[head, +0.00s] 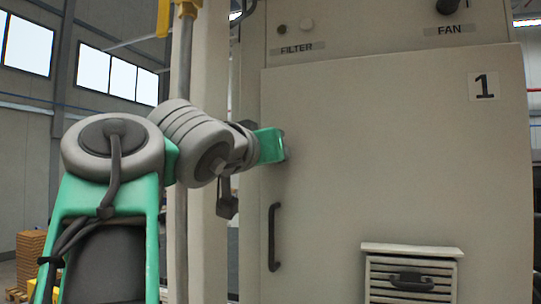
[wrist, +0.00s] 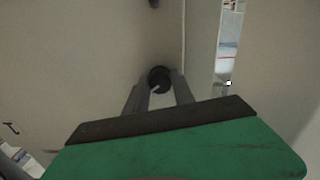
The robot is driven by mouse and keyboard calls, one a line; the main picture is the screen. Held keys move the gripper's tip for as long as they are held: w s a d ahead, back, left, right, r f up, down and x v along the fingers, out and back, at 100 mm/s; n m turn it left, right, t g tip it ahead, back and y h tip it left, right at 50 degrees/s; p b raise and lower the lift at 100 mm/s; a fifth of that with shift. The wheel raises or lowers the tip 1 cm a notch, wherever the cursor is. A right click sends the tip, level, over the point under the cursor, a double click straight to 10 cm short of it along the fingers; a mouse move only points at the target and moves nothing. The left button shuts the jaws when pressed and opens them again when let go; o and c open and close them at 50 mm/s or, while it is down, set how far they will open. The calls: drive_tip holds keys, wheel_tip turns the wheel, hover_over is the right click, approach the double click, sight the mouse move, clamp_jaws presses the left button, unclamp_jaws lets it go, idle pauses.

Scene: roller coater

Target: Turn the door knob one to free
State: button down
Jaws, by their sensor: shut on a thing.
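The door knob one is a small dark round knob (wrist: 158,75) with a pale line on its face, near the door's edge in the wrist view. My gripper (wrist: 160,88) reaches to it, with one finger on each side, and is shut on it. In the head view my gripper (head: 284,147) is at the upper left part of the cabinet door (head: 400,160), which bears the number 1 (head: 484,86). The knob is hidden there behind my gripper. The door looks flush with its frame.
A dark vertical handle (head: 272,237) is on the door below my gripper. A vented box (head: 411,272) with a dark handle juts out at the lower right. A panel with FILTER (head: 298,48) and FAN (head: 447,30) labels is above. A pale post (head: 208,220) stands left.

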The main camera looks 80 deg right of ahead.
drive_tip(key=m, duration=0.3)
drive_tip(key=shift+f+b, duration=0.1)
drive_tip(key=shift+b, duration=0.2)
drive_tip(key=shift+m+b, duration=0.3)
drive_tip(key=shift+m, duration=1.7)
drive_tip(key=c, duration=1.1)
unclamp_jaws()
drive_tip(key=shift+o, duration=0.2)
